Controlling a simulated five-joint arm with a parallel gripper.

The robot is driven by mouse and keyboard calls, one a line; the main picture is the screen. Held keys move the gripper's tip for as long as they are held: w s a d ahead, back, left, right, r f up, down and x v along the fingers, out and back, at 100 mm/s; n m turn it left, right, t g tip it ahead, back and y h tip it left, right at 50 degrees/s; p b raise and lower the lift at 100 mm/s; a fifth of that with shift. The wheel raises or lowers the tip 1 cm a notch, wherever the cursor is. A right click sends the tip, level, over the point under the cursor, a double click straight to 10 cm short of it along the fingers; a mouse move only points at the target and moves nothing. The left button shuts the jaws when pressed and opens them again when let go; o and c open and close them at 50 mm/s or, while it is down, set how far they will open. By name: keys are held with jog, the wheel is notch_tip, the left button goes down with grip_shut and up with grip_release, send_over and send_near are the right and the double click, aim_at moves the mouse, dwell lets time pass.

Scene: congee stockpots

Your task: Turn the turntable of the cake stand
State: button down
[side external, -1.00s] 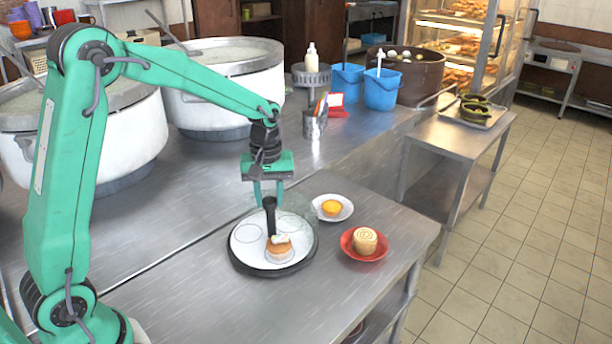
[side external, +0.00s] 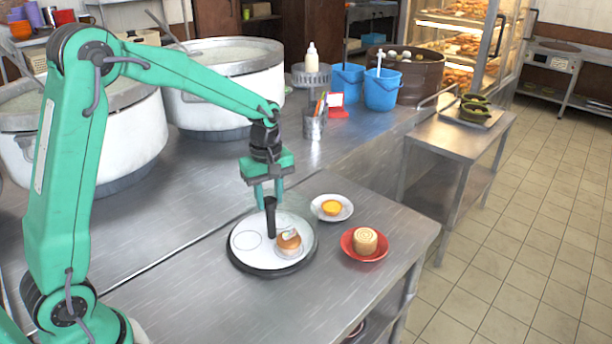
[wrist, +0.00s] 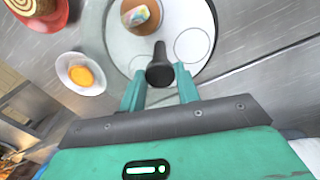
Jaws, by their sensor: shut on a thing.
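The cake stand's turntable (side external: 262,257) is a white disc with a dark rim, low on the steel table; it also shows in the wrist view (wrist: 125,48). A black upright handle (side external: 271,222) stands on it near the far edge, and in the wrist view the handle (wrist: 160,66) lies between my fingers. My gripper (side external: 268,198) is shut on the handle's upper part; its fingertips show in the wrist view (wrist: 160,88). A small brown cake with a pale topping (side external: 288,243) sits on the disc's right side. An outlined circle on the disc's left is bare.
A white dish with a yellow tart (side external: 331,208) stands close behind right of the turntable. A red dish with a rolled cake (side external: 365,243) stands to its right, near the table edge. Large pots (side external: 222,88) stand behind my arm. The table left of the turntable is clear.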

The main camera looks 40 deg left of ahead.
jog(key=shift+r, duration=0.15)
dwell(0.3)
jog(key=c, duration=1)
grip_release()
jog(key=shift+r, duration=3.85)
jog(key=shift+s+r, duration=0.1)
